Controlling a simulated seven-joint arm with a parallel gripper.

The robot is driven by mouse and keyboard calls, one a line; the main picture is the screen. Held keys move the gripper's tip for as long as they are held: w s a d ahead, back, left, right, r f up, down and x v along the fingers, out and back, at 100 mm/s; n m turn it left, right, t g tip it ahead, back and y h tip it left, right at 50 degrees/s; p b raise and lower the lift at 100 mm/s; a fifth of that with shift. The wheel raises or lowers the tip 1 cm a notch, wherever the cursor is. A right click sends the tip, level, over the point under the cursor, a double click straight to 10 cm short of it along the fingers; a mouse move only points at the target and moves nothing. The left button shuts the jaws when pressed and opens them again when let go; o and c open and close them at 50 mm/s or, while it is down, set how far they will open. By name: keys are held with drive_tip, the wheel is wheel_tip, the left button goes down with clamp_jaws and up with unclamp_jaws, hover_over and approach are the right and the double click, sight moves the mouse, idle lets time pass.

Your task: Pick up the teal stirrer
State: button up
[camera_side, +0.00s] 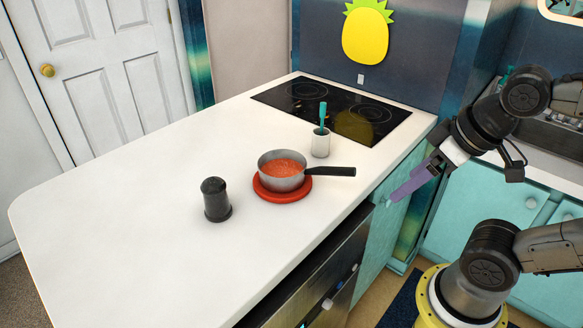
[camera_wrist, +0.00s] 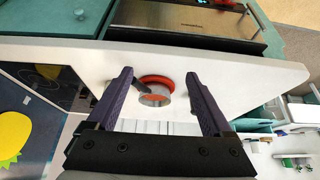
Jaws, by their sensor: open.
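The teal stirrer (camera_side: 323,113) stands upright in a white cup (camera_side: 320,146) on the counter, near the cooktop's front edge. Its lower end is hidden inside the cup. My gripper (camera_side: 395,197), with purple fingers, is off the counter's right edge in the side view, to the right of the cup and apart from it. In the wrist view my gripper (camera_wrist: 158,74) has its fingers wide apart with nothing between them up close. I cannot make out the stirrer or cup in the wrist view; the left finger may cover them.
A saucepan (camera_side: 279,184) of red sauce sits on a red trivet (camera_side: 282,198), its black handle (camera_side: 330,171) pointing right. A dark canister (camera_side: 215,202) stands left of it. The cooktop (camera_side: 300,95) lies behind the cup. The counter's left part (camera_side: 110,200) is clear.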

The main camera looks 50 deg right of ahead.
drive_tip(key=c, duration=0.4)
drive_tip(key=shift+o, duration=0.2)
drive_tip(key=w+d+f+m+t, duration=0.2)
drive_tip(key=w+t, duration=0.3)
drive_tip(key=w, duration=1.2)
drive_tip(key=m+t+h, duration=0.3)
drive_tip(key=t+h, duration=0.2)
drive_tip(key=h, duration=0.3)
approach(322, 128)
wheel_tip(322, 128, up, 4)
drive_tip(key=x, duration=1.3)
drive_tip(key=shift+w+d+r, duration=0.15)
drive_tip(key=shift+r, duration=0.15)
